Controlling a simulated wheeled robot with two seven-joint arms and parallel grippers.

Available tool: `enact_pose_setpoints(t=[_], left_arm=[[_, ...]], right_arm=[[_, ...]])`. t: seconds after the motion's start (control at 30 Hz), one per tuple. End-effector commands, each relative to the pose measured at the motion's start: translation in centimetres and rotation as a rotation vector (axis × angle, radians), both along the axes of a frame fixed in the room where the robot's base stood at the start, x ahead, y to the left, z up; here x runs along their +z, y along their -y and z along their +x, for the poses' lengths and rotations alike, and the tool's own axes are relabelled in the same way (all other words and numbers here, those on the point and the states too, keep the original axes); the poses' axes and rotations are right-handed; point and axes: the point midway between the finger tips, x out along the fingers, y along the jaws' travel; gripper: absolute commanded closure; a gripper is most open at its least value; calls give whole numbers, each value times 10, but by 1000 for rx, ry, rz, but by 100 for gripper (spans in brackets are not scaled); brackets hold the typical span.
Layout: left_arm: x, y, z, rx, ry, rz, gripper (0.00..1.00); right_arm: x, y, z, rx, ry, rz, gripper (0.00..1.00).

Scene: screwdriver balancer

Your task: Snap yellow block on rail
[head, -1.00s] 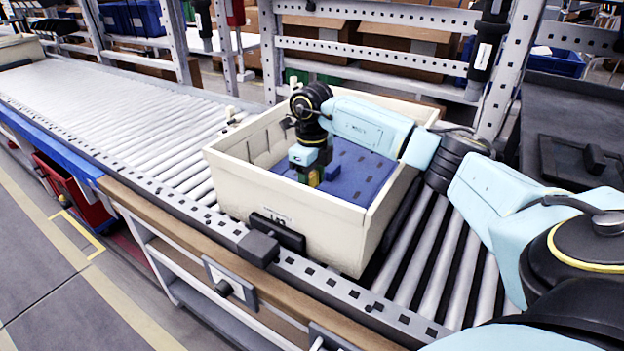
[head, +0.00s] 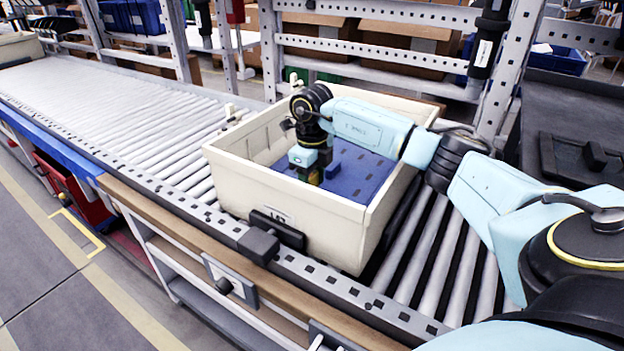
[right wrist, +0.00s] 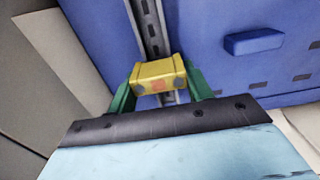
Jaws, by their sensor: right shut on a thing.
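The yellow block (right wrist: 158,72) with a red mark and dark dots is held between the green fingers of my right gripper (head: 314,178). The slotted metal rail (right wrist: 150,28) runs away under and behind the block in the right wrist view. The block is over the rail, roughly in line with it; I cannot tell whether it touches or is seated. In the head view the gripper points down inside the cream bin, and the bin wall and wrist mostly hide the block and rail. My left gripper is not in view.
The cream bin (head: 285,185) stands on a roller conveyor (head: 120,110), its walls close around my right gripper. A blue panel (head: 365,178) with slots and a raised blue block (right wrist: 253,42) lies inside. Metal posts rise behind the conveyor.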

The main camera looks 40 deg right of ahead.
Motion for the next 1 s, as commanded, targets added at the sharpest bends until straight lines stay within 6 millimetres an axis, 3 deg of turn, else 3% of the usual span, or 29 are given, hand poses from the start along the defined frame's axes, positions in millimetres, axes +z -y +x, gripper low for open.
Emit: enact_pose_setpoints(t=[1.0], left_arm=[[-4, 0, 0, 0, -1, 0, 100]], right_arm=[[-8, 0, 0, 0, -2, -1, 77]])
